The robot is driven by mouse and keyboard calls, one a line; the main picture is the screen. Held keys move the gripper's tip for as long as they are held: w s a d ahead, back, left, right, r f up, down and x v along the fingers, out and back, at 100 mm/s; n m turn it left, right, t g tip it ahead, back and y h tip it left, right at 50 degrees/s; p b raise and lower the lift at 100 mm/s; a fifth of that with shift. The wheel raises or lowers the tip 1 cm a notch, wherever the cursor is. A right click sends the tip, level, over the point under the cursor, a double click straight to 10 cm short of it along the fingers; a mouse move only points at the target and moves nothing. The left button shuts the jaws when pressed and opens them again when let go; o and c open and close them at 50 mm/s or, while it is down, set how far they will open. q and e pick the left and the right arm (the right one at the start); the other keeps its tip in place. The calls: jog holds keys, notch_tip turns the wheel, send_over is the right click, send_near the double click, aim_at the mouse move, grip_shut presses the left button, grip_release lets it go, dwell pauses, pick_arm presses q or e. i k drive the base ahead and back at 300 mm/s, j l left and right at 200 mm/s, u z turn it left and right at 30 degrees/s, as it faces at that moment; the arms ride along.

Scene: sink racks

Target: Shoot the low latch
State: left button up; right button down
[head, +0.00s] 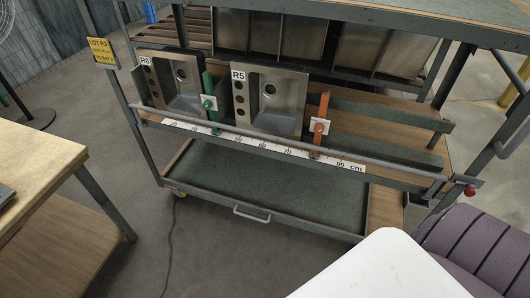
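A long grey bar (290,136) runs along the front edge of the rack's lower shelf. At its right end a red knob (470,190) sits by the right post; this looks like the low latch. I cannot tell whether its end is engaged in the post. Behind the bar stand two steel sinks, one marked R6 (187,93) and one marked R5 (283,97). A green upright (209,103) stands between them, and an orange upright (319,128) stands right of R5. Neither of my grippers is in view.
A white scale strip (255,144) marked in cm lies under the bar. Below is a green-lined drawer (250,185) with a handle. A wooden table (30,165) stands at left, a purple padded seat (480,245) at lower right. The floor between is open, with a cable.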

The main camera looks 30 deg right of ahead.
aim_at(469, 191)
jog(key=z, duration=2.7)
